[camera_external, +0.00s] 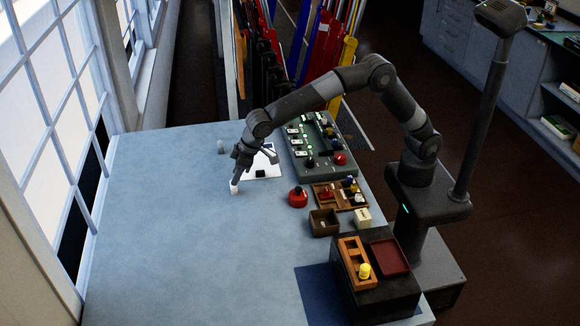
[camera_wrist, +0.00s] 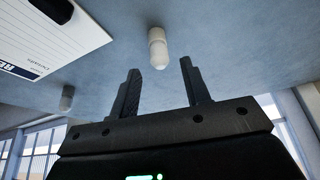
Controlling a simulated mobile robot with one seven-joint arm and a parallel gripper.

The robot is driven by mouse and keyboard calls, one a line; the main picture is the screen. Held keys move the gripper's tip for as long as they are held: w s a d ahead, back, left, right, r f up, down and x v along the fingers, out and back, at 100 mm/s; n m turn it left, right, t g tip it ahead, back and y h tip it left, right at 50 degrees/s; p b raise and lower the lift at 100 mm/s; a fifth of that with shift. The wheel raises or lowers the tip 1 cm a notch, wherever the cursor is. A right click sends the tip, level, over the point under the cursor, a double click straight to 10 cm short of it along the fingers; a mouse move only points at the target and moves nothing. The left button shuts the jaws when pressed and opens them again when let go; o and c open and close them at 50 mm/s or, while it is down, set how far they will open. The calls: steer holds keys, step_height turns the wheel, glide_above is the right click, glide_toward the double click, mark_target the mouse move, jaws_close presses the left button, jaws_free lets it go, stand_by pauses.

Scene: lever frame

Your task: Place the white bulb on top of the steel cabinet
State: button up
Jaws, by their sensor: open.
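The white bulb (camera_external: 234,187) stands on the blue-grey table just below my gripper (camera_external: 239,174) in the external view. In the wrist view the white bulb (camera_wrist: 157,47) shows beyond the fingertips, in line with the gap between them. My gripper (camera_wrist: 160,66) is open, with nothing between its fingers. A dark box-shaped cabinet (camera_external: 381,304) stands at the front right; I cannot tell for sure that it is the steel cabinet. A wooden tray (camera_external: 349,249) with a yellow bulb (camera_external: 364,270) and a dark red tray (camera_external: 390,257) lie on its top.
A grey bulb-like piece (camera_external: 221,146) stands farther back; it also shows in the wrist view (camera_wrist: 67,98). A printed sheet (camera_external: 267,172) lies beside my gripper. A switch panel (camera_external: 303,158), red button (camera_external: 298,197) and brown bin (camera_external: 324,223) line the right side. The table's left is clear.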

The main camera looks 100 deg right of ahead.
steer(key=d+v, duration=0.1)
steer(key=v, duration=0.7)
steer(key=s+d+r, duration=0.2)
steer(key=s+r, duration=0.1)
steer(key=s, duration=0.5)
steer(key=s+d+r+n, duration=0.1)
steer(key=s+d+r, duration=0.15)
steer(key=s, duration=0.45)
steer(key=s+d+r, duration=0.2)
steer(key=s+r, duration=0.1)
steer(key=s, duration=0.5)
steer(key=s+d+f, duration=0.1)
steer(key=s+f, duration=0.2)
steer(key=s, duration=0.8)
steer(key=s+d+f+n+y, duration=0.1)
steer(key=s+f, duration=0.3)
steer(key=s, duration=0.7)
steer(key=shift+d+f+t, duration=0.35)
steer(key=shift+d+t, duration=0.05)
steer(key=shift+d, duration=0.3)
